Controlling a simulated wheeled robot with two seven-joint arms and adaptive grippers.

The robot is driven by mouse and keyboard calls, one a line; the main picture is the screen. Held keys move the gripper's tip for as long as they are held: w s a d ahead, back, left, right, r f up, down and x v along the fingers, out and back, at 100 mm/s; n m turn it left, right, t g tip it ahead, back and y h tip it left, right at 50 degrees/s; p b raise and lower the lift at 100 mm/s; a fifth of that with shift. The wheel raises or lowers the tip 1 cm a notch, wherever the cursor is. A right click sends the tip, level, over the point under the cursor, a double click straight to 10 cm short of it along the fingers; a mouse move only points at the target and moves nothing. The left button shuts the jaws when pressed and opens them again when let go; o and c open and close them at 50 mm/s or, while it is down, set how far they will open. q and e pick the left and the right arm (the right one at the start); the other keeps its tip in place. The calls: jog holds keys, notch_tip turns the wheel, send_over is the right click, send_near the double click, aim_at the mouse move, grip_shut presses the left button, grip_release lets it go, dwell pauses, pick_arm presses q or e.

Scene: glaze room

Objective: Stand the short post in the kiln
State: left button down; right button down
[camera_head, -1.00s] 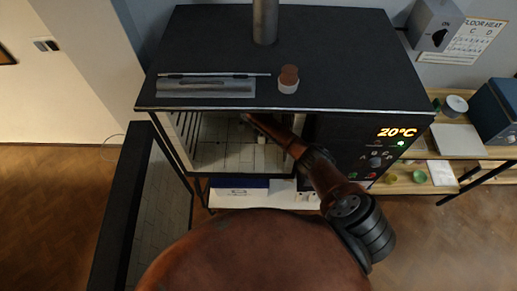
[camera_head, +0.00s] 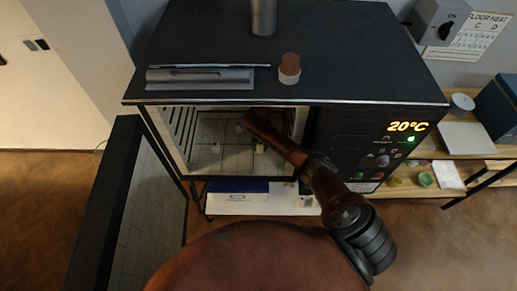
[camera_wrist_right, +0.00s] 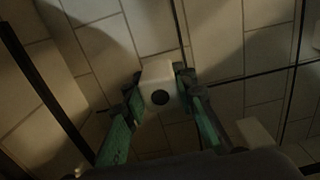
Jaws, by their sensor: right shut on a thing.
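The kiln (camera_head: 150,100) stands in front of me with its door (camera_head: 150,185) swung open to the left. My right arm reaches through the opening into the chamber. Its gripper is mostly hidden in the head view by the arm and the kiln top. In the right wrist view my right gripper (camera_wrist_right: 160,92) is shut on the short post (camera_wrist_right: 158,70), a pale block with a dark round hole facing the camera. Pale brick lining lies behind it. I cannot tell whether the post touches the floor. My left gripper is not in view.
Another pale block (camera_wrist_right: 257,134) shows near the gripper in the right wrist view. Small pale pieces (camera_head: 215,148) sit in the chamber. The kiln's side walls and top edge surround the arm.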

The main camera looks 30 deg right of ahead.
aim_at(260, 144)
jog(key=shift+f, duration=0.1)
jog(key=c, duration=1.6)
grip_release()
jog(key=shift+r+p, duration=0.55)
jog(key=shift+r, duration=0.05)
notch_tip(260, 144, up, 11)
jog(key=p, duration=1.1)
jog(key=shift+p, duration=0.4)
